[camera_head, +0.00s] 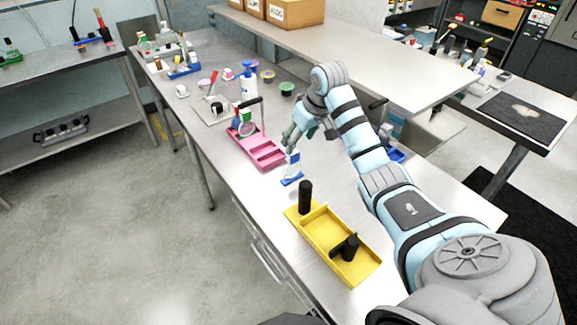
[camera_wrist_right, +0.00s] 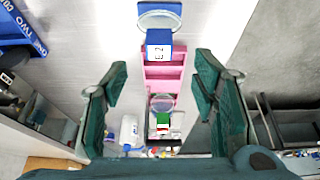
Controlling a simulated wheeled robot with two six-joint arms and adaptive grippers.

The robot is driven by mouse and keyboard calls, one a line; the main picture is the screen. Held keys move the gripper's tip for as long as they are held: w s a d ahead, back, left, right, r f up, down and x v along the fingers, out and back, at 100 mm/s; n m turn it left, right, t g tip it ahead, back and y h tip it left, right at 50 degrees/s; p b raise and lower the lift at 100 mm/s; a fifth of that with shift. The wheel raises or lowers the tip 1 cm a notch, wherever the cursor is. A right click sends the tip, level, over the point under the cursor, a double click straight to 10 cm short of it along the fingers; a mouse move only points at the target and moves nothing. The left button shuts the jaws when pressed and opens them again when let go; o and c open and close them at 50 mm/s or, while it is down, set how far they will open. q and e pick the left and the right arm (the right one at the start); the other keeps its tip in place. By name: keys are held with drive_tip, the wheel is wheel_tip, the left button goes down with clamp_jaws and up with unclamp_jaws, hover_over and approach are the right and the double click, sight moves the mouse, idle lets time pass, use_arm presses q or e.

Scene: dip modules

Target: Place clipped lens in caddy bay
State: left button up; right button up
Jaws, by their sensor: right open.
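A round clear lens in a blue clip with a white label (camera_head: 291,181) stands on the table just in front of the pink caddy's near end. In the right wrist view the blue clip (camera_wrist_right: 158,37) is at top centre. The pink caddy (camera_head: 262,150) has open bays in its near part; a second lens in a green clip (camera_head: 245,128) stands in its far part and shows in the right wrist view (camera_wrist_right: 163,119). My right gripper (camera_head: 298,138) is open and empty above the table, close to the blue-clipped lens. Its fingers are wide apart in the right wrist view (camera_wrist_right: 162,85). My left gripper is out of view.
A yellow tray (camera_head: 328,234) with black upright parts stands at the near side. A white bottle (camera_head: 248,87), small coloured cups and a blue rack (camera_head: 184,71) stand farther back. A raised shelf (camera_head: 375,60) runs along the right. Bare table lies left of my right arm.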

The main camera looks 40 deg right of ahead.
sight(292, 165)
drive_tip(key=x, duration=0.2)
drive_tip(key=shift+f, duration=0.45)
drive_tip(key=x, duration=0.6)
drive_tip(key=shift+w+d, duration=0.1)
drive_tip(key=shift+w, duration=0.25)
drive_tip(key=shift+s+r, duration=0.1)
drive_tip(key=shift+s, duration=0.05)
drive_tip(key=shift+c, duration=1)
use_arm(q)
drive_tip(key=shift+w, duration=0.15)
use_arm(e)
clamp_jaws()
